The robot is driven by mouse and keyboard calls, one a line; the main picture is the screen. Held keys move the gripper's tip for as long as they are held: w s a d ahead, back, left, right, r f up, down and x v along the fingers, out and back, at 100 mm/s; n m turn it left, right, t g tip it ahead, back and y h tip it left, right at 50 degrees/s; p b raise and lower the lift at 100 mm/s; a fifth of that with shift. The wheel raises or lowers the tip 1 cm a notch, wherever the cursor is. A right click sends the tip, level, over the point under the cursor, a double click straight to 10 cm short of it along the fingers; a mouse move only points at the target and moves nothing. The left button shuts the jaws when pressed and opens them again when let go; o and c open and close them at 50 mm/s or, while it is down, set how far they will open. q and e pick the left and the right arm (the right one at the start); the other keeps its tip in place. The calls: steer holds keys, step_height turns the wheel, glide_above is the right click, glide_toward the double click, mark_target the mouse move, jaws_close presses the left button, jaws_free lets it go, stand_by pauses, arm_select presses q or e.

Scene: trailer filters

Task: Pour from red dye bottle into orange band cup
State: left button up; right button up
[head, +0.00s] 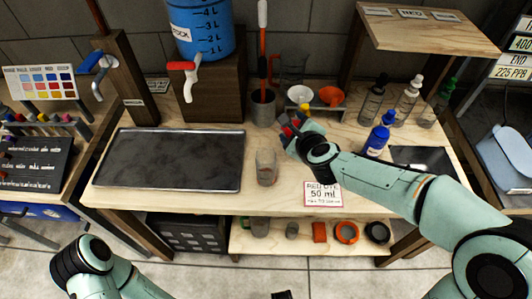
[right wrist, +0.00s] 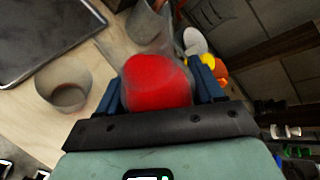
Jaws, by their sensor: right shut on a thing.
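My right gripper (head: 290,132) is shut on the red dye bottle, held above the back middle of the bench. In the right wrist view the red dye bottle (right wrist: 158,82) sits between the blue fingers of my right gripper (right wrist: 160,92), with red filling its visible end. A clear cup (head: 266,168) stands upright on the bench, to the left of and nearer than the gripper. It also shows at left in the right wrist view (right wrist: 64,86), apart from the bottle. I cannot make out an orange band on it. My left gripper is out of view.
A dark tray (head: 170,132) lies left of the cup. A red dye 50 ml card (head: 322,193) is at the front edge. A blue bottle (head: 377,140) and several dropper bottles stand right. A grey holder (head: 263,112) and orange funnel (head: 332,96) are behind the gripper.

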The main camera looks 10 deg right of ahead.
steer(key=shift+r, duration=0.1)
stand_by(0.5)
steer(key=shift+d+f+n+h+p, duration=0.3)
steer(key=shift+n+h+p, duration=0.2)
steer(key=shift+n+h, duration=0.2)
stand_by(1.7)
steer(key=shift+d+r+n+h+p, duration=0.25)
steer(key=shift+r+n+h+p, duration=0.2)
steer(key=shift+r+p, duration=0.25)
stand_by(1.8)
steer(key=shift+d+f+n+t+h, duration=0.15)
steer(key=shift+f+n+t+h, duration=0.1)
steer(key=shift+n+t+h, duration=0.25)
stand_by(2.0)
